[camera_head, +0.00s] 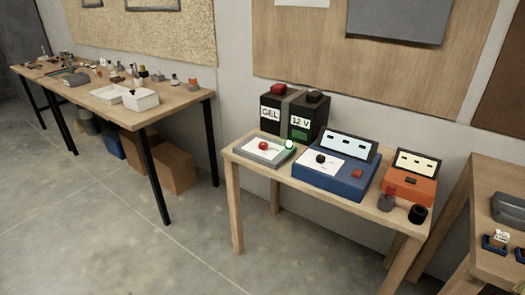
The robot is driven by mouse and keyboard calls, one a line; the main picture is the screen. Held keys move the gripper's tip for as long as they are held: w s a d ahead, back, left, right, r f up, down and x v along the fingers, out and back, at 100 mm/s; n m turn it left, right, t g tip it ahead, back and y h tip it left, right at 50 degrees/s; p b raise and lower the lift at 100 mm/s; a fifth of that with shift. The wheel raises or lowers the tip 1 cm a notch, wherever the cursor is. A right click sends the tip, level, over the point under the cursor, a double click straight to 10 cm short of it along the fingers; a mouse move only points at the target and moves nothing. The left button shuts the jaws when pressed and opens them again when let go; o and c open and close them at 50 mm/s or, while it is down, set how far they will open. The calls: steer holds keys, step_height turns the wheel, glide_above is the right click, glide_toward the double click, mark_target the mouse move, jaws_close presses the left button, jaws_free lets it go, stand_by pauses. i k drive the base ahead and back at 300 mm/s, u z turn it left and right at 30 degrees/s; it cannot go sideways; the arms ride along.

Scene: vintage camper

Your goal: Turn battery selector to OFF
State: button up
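A small wooden table (330,195) stands against the wall and holds several devices. A low grey unit (252,158) with a white face and a red knob (263,146) lies at its left. A blue unit (335,183) with a black knob (320,158) and a tilted display panel (349,144) stands in the middle. I cannot tell which knob is the battery selector, and their settings are too small to read. Two dark batteries, marked GEL (271,113) and 12 V (301,128), stand behind. My gripper is not in view.
A long cluttered workbench (178,103) is at left, with boxes (173,172) below. Another table (480,175) is at right. Floor (140,230) in front is clear.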

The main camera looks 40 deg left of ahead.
mark_target(262, 145)
steer(key=k, duration=0.6)
steer(key=u, duration=0.75)
steer(key=i, duration=0.7)
steer(key=u, duration=0.9)
steer(key=i, duration=0.85)
steer(key=u, duration=0.05)
